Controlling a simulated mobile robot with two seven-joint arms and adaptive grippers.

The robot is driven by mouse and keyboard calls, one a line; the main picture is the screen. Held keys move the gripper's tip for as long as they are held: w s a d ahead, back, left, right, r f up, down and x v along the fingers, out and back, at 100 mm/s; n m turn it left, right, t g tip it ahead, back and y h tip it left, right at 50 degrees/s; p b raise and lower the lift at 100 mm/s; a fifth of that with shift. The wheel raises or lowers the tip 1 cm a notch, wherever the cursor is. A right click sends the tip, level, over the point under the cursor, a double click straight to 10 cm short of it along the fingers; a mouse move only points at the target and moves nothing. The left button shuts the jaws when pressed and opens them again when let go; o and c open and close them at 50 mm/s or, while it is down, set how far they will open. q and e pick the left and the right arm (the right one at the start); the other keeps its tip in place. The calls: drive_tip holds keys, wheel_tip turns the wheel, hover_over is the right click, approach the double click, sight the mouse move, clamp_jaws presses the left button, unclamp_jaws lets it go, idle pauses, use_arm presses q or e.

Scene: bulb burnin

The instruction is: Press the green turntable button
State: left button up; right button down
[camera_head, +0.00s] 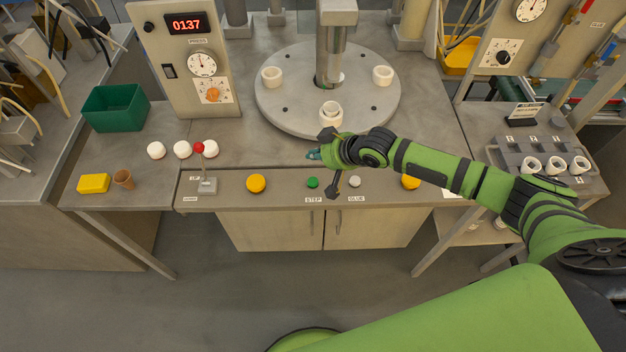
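My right gripper (332,188) is over the panel, with a dark finger part low between the green button and a white button (354,182). It is close to the right of the green button in the picture; I cannot tell whether it touches the panel. Another dark gripper part shows higher up, by the turntable's front edge. How far its fingers are apart is unclear. The round grey turntable (285,105) carries several white ring holders. My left gripper is not in view.
Yellow domes (256,183) stand left and right on the panel. A red-knobbed lever (199,148) rises at the panel's left end. White bulbs (156,150), a green bin (115,107) and a yellow block (94,183) lie left. A grey rack (508,155) stands right.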

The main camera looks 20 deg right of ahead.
drive_tip(key=b, duration=0.7)
hover_over(315, 182)
wheel_tip(315, 182, down, 7)
drive_tip(key=shift+s, duration=0.1)
drive_tip(key=shift+f+b, duration=0.4)
drive_tip(key=shift+f, duration=0.4)
drive_tip(key=shift+f, duration=0.1)
drive_tip(key=shift+f, duration=0.35)
